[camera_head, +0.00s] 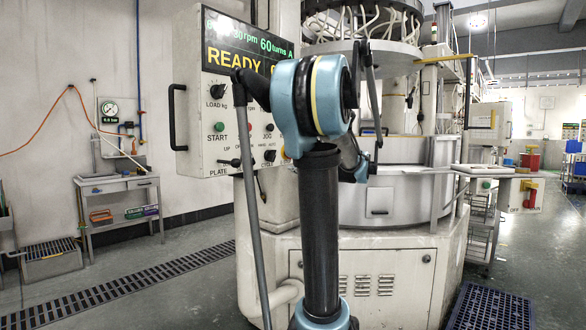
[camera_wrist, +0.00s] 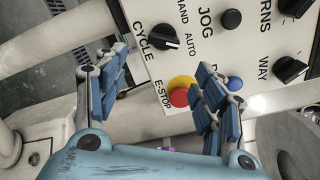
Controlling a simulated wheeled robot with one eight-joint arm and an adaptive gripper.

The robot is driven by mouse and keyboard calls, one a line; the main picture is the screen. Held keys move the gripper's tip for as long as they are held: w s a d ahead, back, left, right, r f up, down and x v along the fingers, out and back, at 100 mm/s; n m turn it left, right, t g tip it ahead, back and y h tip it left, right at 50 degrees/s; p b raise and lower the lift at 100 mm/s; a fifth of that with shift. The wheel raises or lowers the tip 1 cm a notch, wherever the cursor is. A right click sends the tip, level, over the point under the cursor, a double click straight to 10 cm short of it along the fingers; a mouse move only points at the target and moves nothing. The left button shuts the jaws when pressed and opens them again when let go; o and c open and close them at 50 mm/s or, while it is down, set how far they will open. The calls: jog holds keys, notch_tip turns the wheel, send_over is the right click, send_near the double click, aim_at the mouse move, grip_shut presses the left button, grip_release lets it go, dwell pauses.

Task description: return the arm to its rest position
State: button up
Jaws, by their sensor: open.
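My gripper (camera_wrist: 161,60) is open and empty in the wrist view, its two blue-padded fingers spread apart. It points at a cream control panel (camera_wrist: 215,50). The red E-stop button (camera_wrist: 181,97) on its yellow surround shows between the fingers, and a blue button (camera_wrist: 235,83) shows beside the right finger. I cannot tell whether a finger touches the panel. In the head view my arm stands raised in front of the machine, with its bent joint high up; the gripper itself is hidden behind the arm there.
The panel shows in the head view (camera_head: 205,125) under a display (camera_head: 235,52) reading READY. The large round lapping machine (camera_head: 400,200) stands directly ahead. A side table (camera_head: 115,188) is at left, and a blue floor grate (camera_head: 490,308) at lower right. Open floor lies at left.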

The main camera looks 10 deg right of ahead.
jog(key=s+a+f+n+g+h, duration=0.2)
jog(key=s+a+f+n+g, duration=0.2)
jog(key=s+a+f, duration=0.45)
jog(key=s+a+f+n+g+h, duration=0.2)
jog(key=s+a+f+n+g, duration=0.3)
jog(key=s+f, duration=0.55)
jog(key=s+d+f+n+g+h, duration=0.1)
jog(key=s+d+f+n+h, duration=0.1)
jog(key=s+f, duration=0.6)
jog(key=s+d+f+n+g+h, duration=0.1)
jog(key=s+d+f+n+h, duration=0.2)
jog(key=s+f, duration=0.6)
notch_tip(320, 180, down, 2)
jog(key=n+h, duration=0.2)
jog(key=h, duration=0.1)
jog(key=shift+d+f, duration=0.2)
jog(key=shift+d, duration=0.15)
jog(key=shift+s, duration=0.1)
jog(key=shift+w+f, duration=0.2)
jog(key=shift+w, duration=0.25)
